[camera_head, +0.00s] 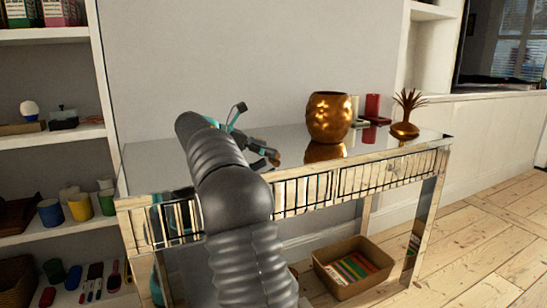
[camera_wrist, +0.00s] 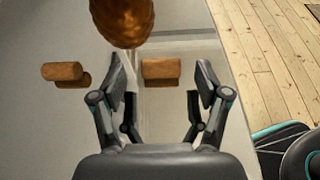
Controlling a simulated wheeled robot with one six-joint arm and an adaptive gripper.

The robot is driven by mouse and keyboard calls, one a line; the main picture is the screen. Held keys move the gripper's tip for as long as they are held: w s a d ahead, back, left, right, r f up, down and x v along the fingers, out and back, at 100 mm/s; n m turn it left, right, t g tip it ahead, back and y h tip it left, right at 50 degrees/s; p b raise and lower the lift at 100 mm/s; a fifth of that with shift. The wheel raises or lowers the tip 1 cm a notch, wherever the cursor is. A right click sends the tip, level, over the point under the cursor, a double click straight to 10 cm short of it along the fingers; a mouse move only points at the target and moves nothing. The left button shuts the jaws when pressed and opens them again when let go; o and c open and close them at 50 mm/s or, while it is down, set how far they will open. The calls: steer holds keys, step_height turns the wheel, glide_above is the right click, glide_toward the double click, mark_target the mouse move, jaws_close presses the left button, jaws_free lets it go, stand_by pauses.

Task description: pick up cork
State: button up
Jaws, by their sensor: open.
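A brown cork (camera_wrist: 161,68) lies on the mirrored tabletop, between the two fingertips of my gripper (camera_wrist: 160,76) in the wrist view. The fingers are spread, with a gap on each side of the cork. A second brown cork (camera_wrist: 62,71) lies to the left, outside the fingers. Reflections show just below both corks. In the head view, my gripper is above the left-middle part of the mirrored table (camera_head: 150,170), partly hidden by my arm. The corks are hard to make out there.
A golden pineapple-shaped vase (camera_head: 329,117) stands close beyond the corks; it also shows in the wrist view (camera_wrist: 122,18). Red candles (camera_head: 372,108) and a small golden pineapple ornament (camera_head: 404,128) stand farther right. A basket (camera_head: 352,270) is under the table.

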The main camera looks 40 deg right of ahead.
steer(key=shift+x, duration=1.05)
steer(key=c, duration=0.8)
